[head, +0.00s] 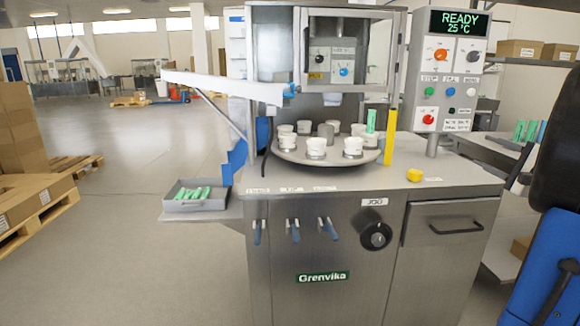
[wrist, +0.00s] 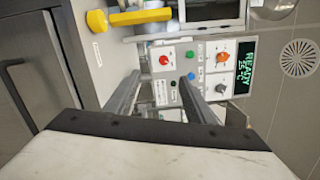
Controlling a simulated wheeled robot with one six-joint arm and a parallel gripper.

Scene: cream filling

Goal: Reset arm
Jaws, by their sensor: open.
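My gripper (wrist: 159,78) shows in the wrist view with its two dark fingers apart and nothing between them. Its fingers point toward the control panel (wrist: 212,68) of the filling machine, which appears turned sideways. I cannot tell the exact distance to the panel. In the head view, the panel (head: 450,75) stands at the upper right with a display (head: 459,22) reading READY 25 °C. My gripper is outside the head view; a blue and black part of my arm shows at its right edge.
A steel turntable (head: 290,156) carries several white cups. A yellow guard post (head: 390,137) and yellow knob (head: 414,175) stand on the worktop (head: 455,178). A grey tray (head: 195,206) with green tubes is at left. Pallets with boxes (head: 30,205) lie far left; open floor lies between.

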